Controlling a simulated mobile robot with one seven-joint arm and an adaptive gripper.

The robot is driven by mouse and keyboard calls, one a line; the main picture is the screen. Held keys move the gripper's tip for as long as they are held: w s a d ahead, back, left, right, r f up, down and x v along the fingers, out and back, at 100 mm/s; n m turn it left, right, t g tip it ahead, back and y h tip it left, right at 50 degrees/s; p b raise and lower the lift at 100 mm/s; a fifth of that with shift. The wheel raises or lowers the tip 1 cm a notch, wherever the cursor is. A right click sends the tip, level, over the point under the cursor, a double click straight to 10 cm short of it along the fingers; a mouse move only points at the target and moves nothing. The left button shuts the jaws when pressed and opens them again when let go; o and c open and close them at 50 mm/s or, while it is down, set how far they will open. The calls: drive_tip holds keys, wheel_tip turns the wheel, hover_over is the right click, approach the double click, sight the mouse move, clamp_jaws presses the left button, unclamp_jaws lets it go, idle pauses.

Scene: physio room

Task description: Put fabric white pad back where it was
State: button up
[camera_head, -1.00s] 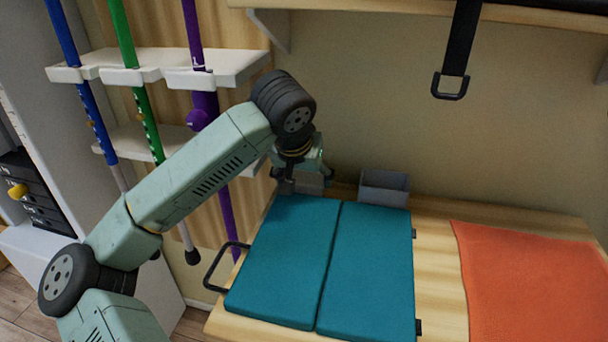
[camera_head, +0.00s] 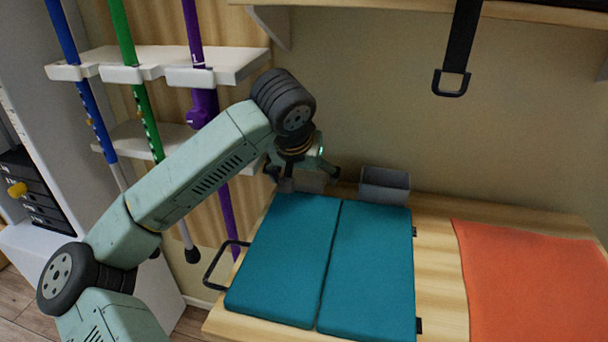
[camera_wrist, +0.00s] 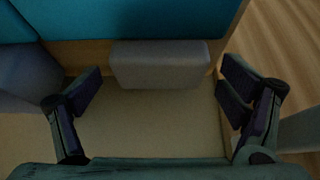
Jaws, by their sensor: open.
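The white pad, a pale grey block with rounded edges, sits at the back of the wooden bench by the wall, behind the teal mat (camera_head: 285,255). It shows partly below my gripper in the head view (camera_head: 311,182) and whole in the wrist view (camera_wrist: 160,65). My gripper (camera_head: 303,173) is open just above the pad. In the wrist view its fingers (camera_wrist: 160,88) are spread to either side of the pad, with gaps and nothing held.
A grey open bin (camera_head: 385,186) stands to the right of the pad. An orange cloth (camera_head: 530,285) lies on the bench's right. Coloured poles in a white rack (camera_head: 215,68) stand left, near my arm. A black strap (camera_head: 458,50) hangs at upper right.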

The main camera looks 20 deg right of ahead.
drive_tip(key=v, duration=1.2)
drive_tip(key=shift+r+b, duration=0.15)
drive_tip(key=shift+b, duration=0.15)
